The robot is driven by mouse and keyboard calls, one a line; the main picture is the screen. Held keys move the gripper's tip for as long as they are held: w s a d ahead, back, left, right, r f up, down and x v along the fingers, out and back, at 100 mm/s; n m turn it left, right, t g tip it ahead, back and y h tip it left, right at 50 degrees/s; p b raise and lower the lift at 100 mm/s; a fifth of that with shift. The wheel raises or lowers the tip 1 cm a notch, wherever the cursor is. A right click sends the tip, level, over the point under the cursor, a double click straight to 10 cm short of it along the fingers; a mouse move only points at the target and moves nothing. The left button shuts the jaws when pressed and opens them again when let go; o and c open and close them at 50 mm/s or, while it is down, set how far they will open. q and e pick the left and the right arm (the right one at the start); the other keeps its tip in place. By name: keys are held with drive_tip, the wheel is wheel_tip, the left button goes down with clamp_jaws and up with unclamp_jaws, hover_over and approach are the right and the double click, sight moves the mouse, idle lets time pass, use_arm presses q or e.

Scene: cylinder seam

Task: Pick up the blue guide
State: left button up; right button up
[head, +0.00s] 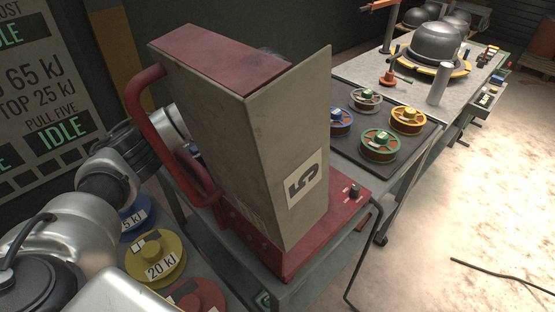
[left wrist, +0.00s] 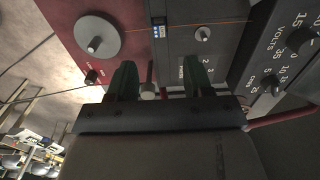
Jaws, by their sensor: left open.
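In the left wrist view a small block with a blue face (left wrist: 158,30) sits on the machine front, near a thin orange wire. It may be the blue guide; it is too small to be sure. My left gripper (left wrist: 159,68) is open, its two green fingers apart and pointing at the machine. The blue block lies beyond the fingertips, apart from them. A pale round-ended peg (left wrist: 148,90) shows between the fingers, nearer the left one. In the head view my left arm goes behind the machine's cover, which hides the gripper. My right gripper is not in view.
The red and beige machine (head: 293,130) marked 5 blocks the head view. A large grey disc (left wrist: 97,37) and a dial panel (left wrist: 283,50) flank the wrist view. Several spools lie on a dark tray (head: 422,146). A yellow weight (head: 160,249) is at lower left.

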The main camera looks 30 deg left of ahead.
use_arm(q)
wheel_tip(320, 180, down, 5)
drive_tip(key=shift+a+r, duration=0.1)
drive_tip(key=f+p, duration=0.1)
drive_tip(key=f, duration=0.1)
drive_tip(key=f+p, duration=0.1)
drive_tip(key=f, duration=0.2)
drive_tip(key=shift+s, duration=0.2)
drive_tip(key=shift+w+f, duration=0.1)
drive_tip(key=shift+f, duration=0.05)
clamp_jaws()
